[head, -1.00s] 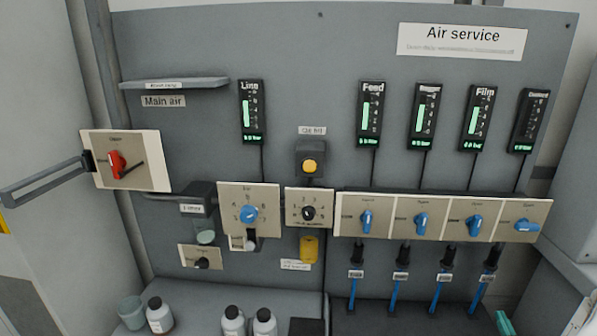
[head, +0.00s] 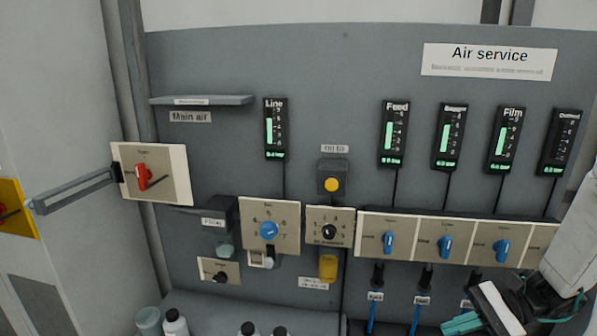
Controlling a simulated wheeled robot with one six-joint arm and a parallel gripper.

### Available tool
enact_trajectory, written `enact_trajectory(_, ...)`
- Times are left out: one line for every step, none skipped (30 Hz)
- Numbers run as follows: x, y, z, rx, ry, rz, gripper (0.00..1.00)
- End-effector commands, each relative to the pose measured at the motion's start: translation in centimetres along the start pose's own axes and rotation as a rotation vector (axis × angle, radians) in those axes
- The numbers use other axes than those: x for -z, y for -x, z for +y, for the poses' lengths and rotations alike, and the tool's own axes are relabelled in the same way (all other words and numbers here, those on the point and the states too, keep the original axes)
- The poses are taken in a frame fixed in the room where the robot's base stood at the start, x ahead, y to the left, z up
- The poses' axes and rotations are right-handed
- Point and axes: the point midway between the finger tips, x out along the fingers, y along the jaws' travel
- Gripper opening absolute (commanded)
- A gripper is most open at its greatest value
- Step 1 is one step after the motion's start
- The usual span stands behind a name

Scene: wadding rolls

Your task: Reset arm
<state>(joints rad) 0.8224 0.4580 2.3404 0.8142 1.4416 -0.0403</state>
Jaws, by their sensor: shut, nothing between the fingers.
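My gripper (head: 462,323) shows at the lower right of the head view, with teal fingers at the end of my white arm. It is shut and empty, in front of the lower right part of the air service panel (head: 345,80). My arm hides the rightmost blue valve and part of the hoses below. The other blue valves (head: 389,242) on the beige plates show clear of the gripper. The red main air switch (head: 143,177) is at the left, with its handle tilted.
A grey bar (head: 75,190) sticks out left from the main air plate, near a yellow plate (head: 15,208). A shelf (head: 203,99) juts from the panel. Several bottles (head: 175,322) and a cup (head: 148,321) stand on the ledge below. Gauges (head: 394,133) line the upper panel.

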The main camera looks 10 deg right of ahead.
Motion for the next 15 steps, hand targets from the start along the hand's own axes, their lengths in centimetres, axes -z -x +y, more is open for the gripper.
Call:
enact_trajectory(-1.7, -0.5, 0.4, -0.09, 0.057, 0.042, 0.0)
enact_trajectory(-2.5, -0.8, 0.7, -0.143, 0.087, 0.067, 0.0)
enact_trajectory(-3.5, -1.0, 1.2, -0.212, 0.128, 0.1, 0.0)
enact_trajectory(-4.3, -1.2, 1.6, -0.263, 0.16, 0.125, 0.0)
enact_trajectory(-5.0, -1.3, 2.0, -0.312, 0.193, 0.151, 0.0)
enact_trajectory(-5.9, -1.4, 2.4, -0.376, 0.236, 0.186, 0.0)
enact_trajectory(-6.6, -1.5, 2.8, -0.423, 0.27, 0.212, 0.0)
enact_trajectory(-7.2, -1.5, 3.1, -0.468, 0.304, 0.239, 0.0)
enact_trajectory(-8.0, -1.5, 3.5, -0.526, 0.351, 0.275, 0.0)
enact_trajectory(-8.6, -1.5, 3.8, -0.569, 0.386, 0.302, 0.0)
enact_trajectory(-9.2, -1.5, 4.1, -0.61, 0.422, 0.33, 0.0)
enact_trajectory(-10.0, -1.4, 4.4, -0.663, 0.47, 0.367, 0.0)
enact_trajectory(-10.6, -1.3, 4.6, -0.701, 0.507, 0.394, 0.0)
enact_trajectory(-11.1, -1.3, 4.8, -0.738, 0.544, 0.421, 0.0)
enact_trajectory(-11.9, -1.2, 5.1, -0.784, 0.594, 0.459, 0.0)
